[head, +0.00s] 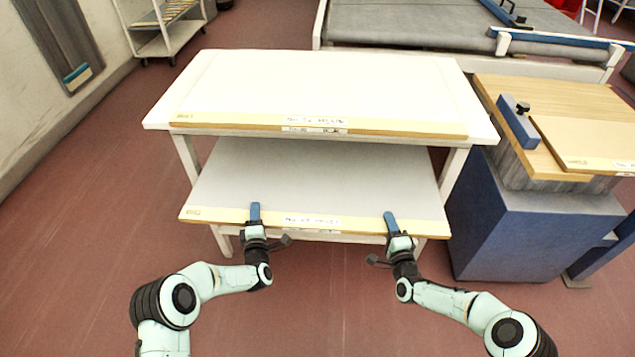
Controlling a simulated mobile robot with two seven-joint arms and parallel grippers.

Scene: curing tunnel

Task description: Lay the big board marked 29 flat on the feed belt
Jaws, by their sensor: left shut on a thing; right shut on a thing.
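A big grey board (310,180) with a pale yellow front edge lies level under the top of the white table, jutting out in front of its legs. Its rear is hidden under the tabletop. Its front label is too small to read surely. My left gripper (255,213) is shut on the board's front edge, left of the label. My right gripper (390,222) is shut on the same edge, right of the label. Another big pale board (320,90) lies on the tabletop, its label also unclear. A grey belt (400,30) lies behind the table.
The white table (156,118) stands between me and the belt. A blue cabinet (525,225) with a wooden top, a blue clamp (518,122) and a board (590,140) is close on the right. A white cart (170,42) stands back left. The left floor is clear.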

